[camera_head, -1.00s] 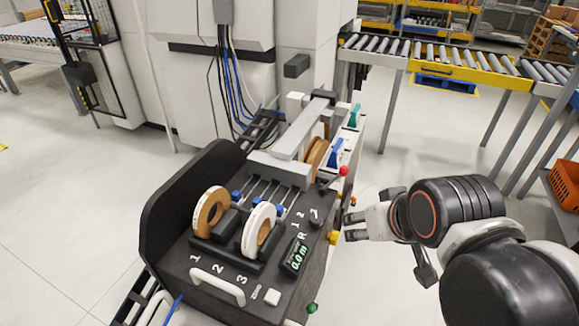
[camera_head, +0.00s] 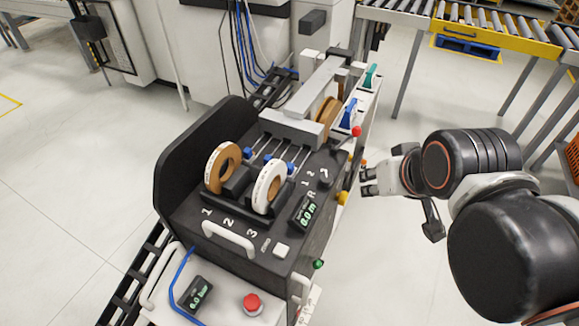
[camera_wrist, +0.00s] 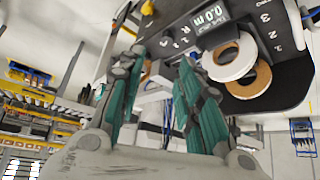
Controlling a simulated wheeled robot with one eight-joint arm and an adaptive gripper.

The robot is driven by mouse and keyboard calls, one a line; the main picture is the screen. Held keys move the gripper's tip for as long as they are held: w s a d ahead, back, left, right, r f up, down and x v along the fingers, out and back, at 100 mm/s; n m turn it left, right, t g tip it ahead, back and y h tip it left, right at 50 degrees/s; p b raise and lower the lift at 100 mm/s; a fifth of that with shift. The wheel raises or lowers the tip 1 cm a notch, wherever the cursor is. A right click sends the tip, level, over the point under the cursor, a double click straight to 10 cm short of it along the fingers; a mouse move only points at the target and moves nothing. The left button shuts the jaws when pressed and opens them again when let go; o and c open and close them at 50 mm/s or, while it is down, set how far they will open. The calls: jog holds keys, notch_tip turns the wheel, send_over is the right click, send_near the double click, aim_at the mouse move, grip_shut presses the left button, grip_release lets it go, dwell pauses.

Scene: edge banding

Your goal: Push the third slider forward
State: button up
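The edge banding machine (camera_head: 190,222) has thin rods with blue slider knobs behind the tape rolls. The third slider (camera_head: 290,167) is the rightmost blue knob, just behind the white roll (camera_head: 268,188) near label 3. The other two knobs (camera_head: 247,153) (camera_head: 268,157) sit to its left. My gripper (camera_head: 366,182) is beside the machine's right side, apart from the sliders. In the wrist view its teal fingers (camera_wrist: 160,90) are spread with nothing held between them.
A brown roll (camera_head: 222,168) stands left of the white one. A red-tipped lever (camera_head: 356,131) and a yellow knob (camera_head: 342,198) stick out on the right side near my gripper. A red button (camera_head: 251,303) is at the front. Open floor lies to the right.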

jog(key=w+a+r+n+g, duration=0.2)
jog(key=w+r+n, duration=0.1)
jog(key=w, duration=0.4)
jog(key=n+g+p, duration=0.2)
jog(key=n+g, duration=0.3)
jog(key=n, duration=0.4)
send_over(290, 165)
notch_tip(290, 165, down, 15)
notch_tip(290, 165, down, 13)
jog(key=b, duration=0.5)
jog(key=shift+c, duration=0.3)
